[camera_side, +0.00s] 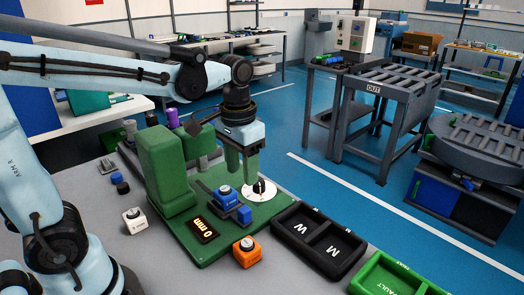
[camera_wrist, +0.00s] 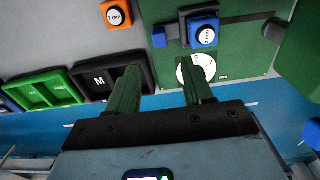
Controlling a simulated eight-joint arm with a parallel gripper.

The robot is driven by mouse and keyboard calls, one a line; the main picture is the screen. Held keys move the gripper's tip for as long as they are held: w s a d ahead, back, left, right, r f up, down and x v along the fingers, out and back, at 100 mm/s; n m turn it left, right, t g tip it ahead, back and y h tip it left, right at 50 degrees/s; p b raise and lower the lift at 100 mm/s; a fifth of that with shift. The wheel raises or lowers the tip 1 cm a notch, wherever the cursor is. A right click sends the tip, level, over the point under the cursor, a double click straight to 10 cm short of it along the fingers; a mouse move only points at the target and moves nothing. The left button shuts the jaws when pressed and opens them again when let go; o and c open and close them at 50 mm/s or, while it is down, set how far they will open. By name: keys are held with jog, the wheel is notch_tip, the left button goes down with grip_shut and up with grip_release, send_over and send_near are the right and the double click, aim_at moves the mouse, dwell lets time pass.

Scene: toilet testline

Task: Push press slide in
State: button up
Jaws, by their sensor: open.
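The green press (camera_side: 168,165) stands on a green base plate (camera_side: 190,243) with a display reading 0 mm (camera_side: 202,230). Its slide carries a blue block with a round, light-topped piece (camera_side: 226,196), and a smaller blue block (camera_side: 244,214) sits at its outer end. The slide's blue holder also shows at the top of the wrist view (camera_wrist: 203,30). A white disc (camera_side: 270,194) with a black mark lies on the plate beside it. My gripper (camera_side: 243,170) points down above the plate near the disc. Its green fingers (camera_wrist: 160,75) are apart with nothing between them.
A black tray marked W and M (camera_side: 320,240) lies right of the plate, with a green tray (camera_side: 390,277) beyond it. An orange cube (camera_side: 247,251) stands at the plate's front edge. A white cube (camera_side: 134,218) stands left of the press.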

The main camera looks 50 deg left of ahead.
aim_at(244, 209)
jog(key=shift+w+f, duration=0.1)
jog(key=shift+f, duration=5.95)
grip_shut()
